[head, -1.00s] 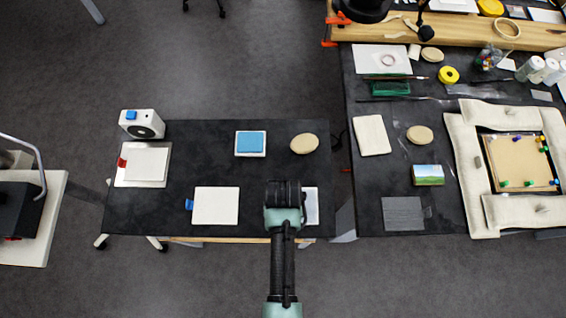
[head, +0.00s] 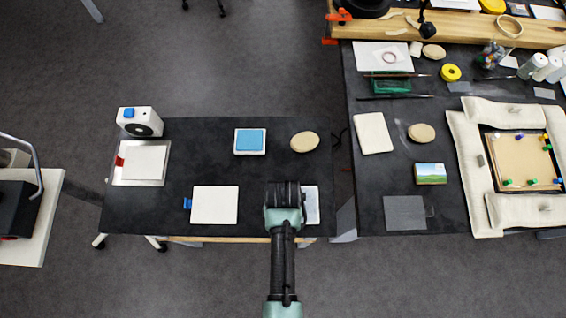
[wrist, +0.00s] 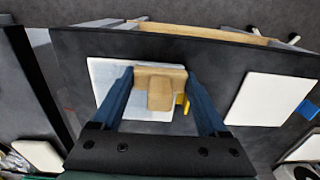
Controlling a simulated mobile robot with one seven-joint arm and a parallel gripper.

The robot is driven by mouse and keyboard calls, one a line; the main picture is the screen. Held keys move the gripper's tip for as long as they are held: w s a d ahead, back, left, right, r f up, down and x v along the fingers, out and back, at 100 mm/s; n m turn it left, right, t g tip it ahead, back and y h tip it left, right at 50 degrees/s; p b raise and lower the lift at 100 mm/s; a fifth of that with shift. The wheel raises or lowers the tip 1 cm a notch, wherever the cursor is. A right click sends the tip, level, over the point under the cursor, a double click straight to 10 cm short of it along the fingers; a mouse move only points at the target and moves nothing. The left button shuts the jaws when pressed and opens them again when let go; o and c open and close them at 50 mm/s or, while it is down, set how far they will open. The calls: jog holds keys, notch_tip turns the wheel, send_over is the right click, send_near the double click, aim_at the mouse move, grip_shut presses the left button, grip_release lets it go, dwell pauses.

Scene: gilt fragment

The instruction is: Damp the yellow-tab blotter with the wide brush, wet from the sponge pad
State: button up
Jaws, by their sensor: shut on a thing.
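My gripper (wrist: 160,74) is shut on a wide wooden brush (wrist: 160,88), which lies crosswise between its blue fingers. The brush is over the yellow-tab blotter (wrist: 107,80), whose yellow tab (wrist: 182,99) shows beside the right finger. This blotter looks a faint blue-grey next to the whiter blue-tab one. The bristles are hidden, so I cannot tell whether they touch it. In the head view my gripper (head: 285,195) covers much of the blotter (head: 312,205). The blue sponge pad (head: 250,141) sits in a white tray farther back.
A blue-tab blotter (head: 214,204) lies to the left. A red-tab blotter (head: 144,162) lies on a metal plate near a white device (head: 140,122). A tan oval block (head: 305,142) sits behind my gripper. A second bench with tools and a padded frame (head: 482,221) stands right.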

jog(key=shift+w, duration=0.1)
jog(key=shift+w+b, duration=1.45)
jog(key=shift+w, duration=2.45)
jog(key=shift+s+r+p, duration=0.2)
jog(key=shift+s+p, duration=0.85)
jog(key=shift+s+f+p, duration=0.2)
jog(key=shift+s+p, duration=1.65)
jog(key=shift+s, duration=1.1)
jog(key=shift+w+f+b, duration=0.15)
jog(key=shift+w+b, duration=0.2)
jog(key=shift+w, duration=0.3)
jog(key=shift+w+b, duration=1.6)
jog(key=shift+w, duration=1.75)
notch_tip(320, 180, up, 6)
jog(key=p, duration=0.6)
